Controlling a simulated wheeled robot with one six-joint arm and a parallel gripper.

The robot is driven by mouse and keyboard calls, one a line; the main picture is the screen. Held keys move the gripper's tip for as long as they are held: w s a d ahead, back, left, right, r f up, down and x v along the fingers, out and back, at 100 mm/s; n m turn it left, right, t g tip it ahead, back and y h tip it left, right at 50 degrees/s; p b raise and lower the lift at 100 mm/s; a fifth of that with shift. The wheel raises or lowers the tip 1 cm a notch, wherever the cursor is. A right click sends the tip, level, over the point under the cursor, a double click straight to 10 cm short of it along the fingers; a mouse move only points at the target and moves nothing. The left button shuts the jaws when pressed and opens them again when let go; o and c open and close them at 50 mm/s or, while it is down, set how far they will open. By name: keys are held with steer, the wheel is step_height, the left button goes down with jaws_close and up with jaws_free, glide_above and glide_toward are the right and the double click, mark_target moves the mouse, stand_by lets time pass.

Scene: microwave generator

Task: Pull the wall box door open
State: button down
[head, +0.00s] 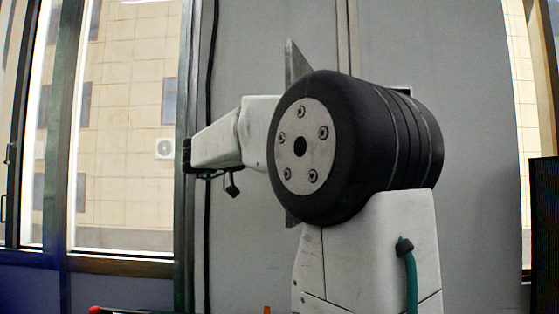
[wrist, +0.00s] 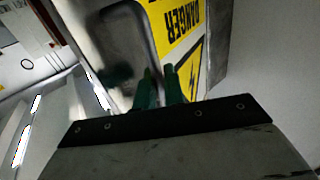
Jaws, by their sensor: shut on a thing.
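The wall box door (wrist: 135,28) fills the upper middle of the wrist view. My gripper is hidden there by my arm.
A grey wall (head: 460,90) stands behind my arm, with a dark cable running down its left side. Tall windows (head: 120,130) are on the left. A dark mesh panel (head: 545,220) is at the right edge.

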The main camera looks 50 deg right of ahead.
steer(key=shift+w, duration=0.5)
steer(key=c, duration=1.6)
jaws_free()
steer(key=shift+a, duration=0.1)
steer(key=v, duration=0.7)
steer(key=shift+w+a, duration=0.1)
steer(key=shift+a, duration=0.25)
